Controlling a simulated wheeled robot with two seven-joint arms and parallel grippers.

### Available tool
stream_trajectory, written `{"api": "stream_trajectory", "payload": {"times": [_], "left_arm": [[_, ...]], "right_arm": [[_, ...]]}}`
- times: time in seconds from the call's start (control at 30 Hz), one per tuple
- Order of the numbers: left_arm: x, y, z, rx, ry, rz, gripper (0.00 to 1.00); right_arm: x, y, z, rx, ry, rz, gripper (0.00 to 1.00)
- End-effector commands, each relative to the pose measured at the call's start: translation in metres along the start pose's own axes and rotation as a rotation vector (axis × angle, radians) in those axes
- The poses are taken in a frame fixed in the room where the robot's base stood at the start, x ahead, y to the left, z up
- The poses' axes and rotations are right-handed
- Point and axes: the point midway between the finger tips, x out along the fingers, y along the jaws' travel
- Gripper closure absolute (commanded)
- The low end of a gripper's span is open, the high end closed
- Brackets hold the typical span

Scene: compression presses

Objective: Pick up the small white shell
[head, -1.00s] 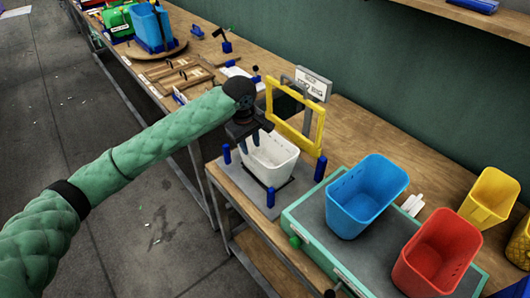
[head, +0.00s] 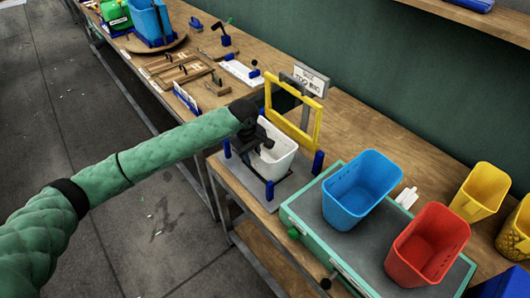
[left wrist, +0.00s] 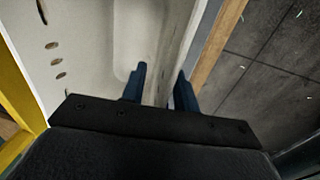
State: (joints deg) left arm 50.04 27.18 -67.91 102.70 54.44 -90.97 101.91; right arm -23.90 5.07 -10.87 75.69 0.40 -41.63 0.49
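The small white shell (head: 279,161) is an open, bin-shaped tub. It stands upright on a grey plate between blue posts, in front of a yellow frame. My left gripper (head: 262,149) is down at the shell's near left rim. In the left wrist view its two dark blue fingers (left wrist: 160,85) are apart, with the pale wall of the shell (left wrist: 110,35) seeming to run between them. I cannot tell whether either finger touches the wall. The gripper hides part of the rim. My right gripper is not in view.
The yellow frame (head: 294,119) rises close behind the shell. Blue posts (head: 318,162) stand around the plate (head: 268,212). To the right, a blue bin (head: 360,190) stands on a green-edged press, with a red bin (head: 430,245) and a yellow bin (head: 481,190) beyond.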

Motion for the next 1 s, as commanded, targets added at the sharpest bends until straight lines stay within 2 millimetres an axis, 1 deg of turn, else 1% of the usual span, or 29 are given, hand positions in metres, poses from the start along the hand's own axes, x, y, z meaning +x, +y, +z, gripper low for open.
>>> {"api": "stream_trajectory", "payload": {"times": [0.17, 0.23, 0.33, 0.67, 0.77, 0.83, 0.9, 1.0], "left_arm": [[0.000, 0.000, 0.000, 0.000, 0.000, 0.000, 0.70], [0.000, 0.000, 0.000, 0.000, 0.000, 0.000, 0.80], [0.000, 0.000, 0.000, 0.000, 0.000, 0.000, 0.99], [0.000, 0.000, 0.000, 0.000, 0.000, 0.000, 1.00], [-0.003, 0.001, 0.000, 0.000, 0.000, 0.000, 1.00], [-0.009, 0.002, 0.000, 0.001, 0.000, 0.001, 1.00], [-0.018, 0.003, 0.000, 0.001, 0.000, 0.003, 1.00], [-0.035, 0.006, 0.000, 0.001, 0.001, 0.004, 1.00]], "right_arm": [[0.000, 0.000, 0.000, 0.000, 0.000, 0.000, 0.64], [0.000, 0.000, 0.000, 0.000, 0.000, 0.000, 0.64], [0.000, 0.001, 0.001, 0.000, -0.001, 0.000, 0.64], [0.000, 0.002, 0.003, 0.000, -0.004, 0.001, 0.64], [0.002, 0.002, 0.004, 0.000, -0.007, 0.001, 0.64], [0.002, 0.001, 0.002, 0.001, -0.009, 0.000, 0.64], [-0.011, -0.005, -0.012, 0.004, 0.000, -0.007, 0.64], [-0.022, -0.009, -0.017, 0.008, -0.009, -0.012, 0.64]]}}
